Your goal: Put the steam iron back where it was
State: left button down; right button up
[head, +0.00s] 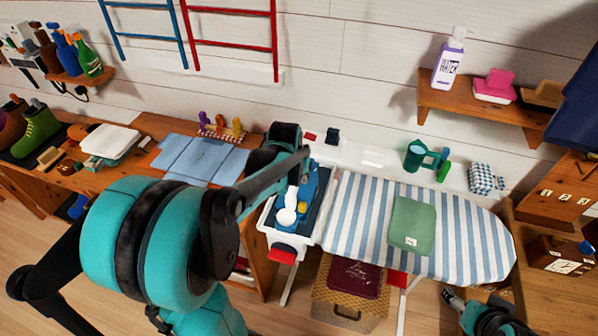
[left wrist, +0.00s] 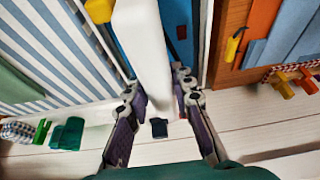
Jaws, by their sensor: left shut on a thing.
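My left gripper (left wrist: 156,88) is closed around a long white part (left wrist: 147,40) in the left wrist view. I take it for the steam iron, but its full shape does not show. In the head view a blue and white item (head: 290,212), probably the iron, is at the white-rimmed dark rest (head: 266,222) at the left end of the striped ironing board (head: 463,245). My left forearm hides the fingers there, and I cannot tell whether the item touches the rest. My right gripper (head: 455,299) is low at the right, its jaws unclear.
A folded green cloth (head: 412,225) lies on the board. A green watering can-like item (head: 425,160) and a checked block (head: 486,178) stand behind it. Folded blue cloths (head: 203,158) lie on the wooden table to the left. A basket (head: 345,308) stands under the board.

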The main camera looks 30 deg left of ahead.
pick_arm(q)
jog(key=shift+f, duration=0.1)
jog(key=c, duration=1.3)
grip_release()
